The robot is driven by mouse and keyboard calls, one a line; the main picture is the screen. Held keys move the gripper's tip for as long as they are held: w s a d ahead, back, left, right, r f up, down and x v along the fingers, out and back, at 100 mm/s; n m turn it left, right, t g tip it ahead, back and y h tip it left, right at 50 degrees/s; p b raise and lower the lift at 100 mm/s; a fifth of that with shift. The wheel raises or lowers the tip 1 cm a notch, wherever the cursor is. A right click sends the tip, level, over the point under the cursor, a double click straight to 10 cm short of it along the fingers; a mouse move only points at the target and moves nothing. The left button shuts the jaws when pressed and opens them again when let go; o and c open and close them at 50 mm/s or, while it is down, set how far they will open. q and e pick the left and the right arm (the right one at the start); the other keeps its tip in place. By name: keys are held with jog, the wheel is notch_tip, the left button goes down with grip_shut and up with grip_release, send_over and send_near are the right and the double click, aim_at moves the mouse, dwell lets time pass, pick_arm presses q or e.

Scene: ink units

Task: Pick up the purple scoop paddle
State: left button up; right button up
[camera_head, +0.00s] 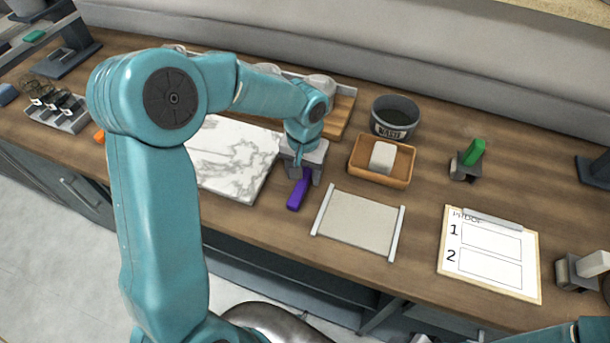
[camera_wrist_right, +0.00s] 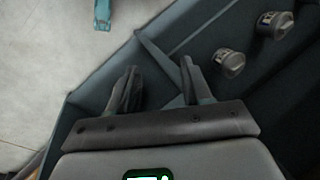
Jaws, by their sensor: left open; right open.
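The purple scoop paddle (camera_head: 299,191) lies on the wooden counter between the marble slab and the beige mat, in the head view. Its purple handle shows; its far end is hidden under my gripper. My left gripper (camera_head: 302,173) is over the far end of the paddle, pointing down, with its jaws open. I cannot tell whether the fingers touch the paddle. My right gripper (camera_wrist_right: 158,85) shows in the right wrist view, open and empty, away from the paddle, with the floor and a dark cabinet front beyond it.
A white marble slab (camera_head: 235,155) lies left of the paddle. A beige mat with white bars (camera_head: 360,219) lies right. Behind are a wooden tray (camera_head: 403,172) with a white block and a grey waste bin (camera_head: 396,112). A numbered clipboard (camera_head: 490,270) lies farther right.

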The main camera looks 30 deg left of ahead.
pick_arm(q)
jog(key=shift+s+d+f, duration=0.1)
jog(key=shift+d+f, duration=0.05)
jog(key=shift+f, duration=0.5)
grip_shut()
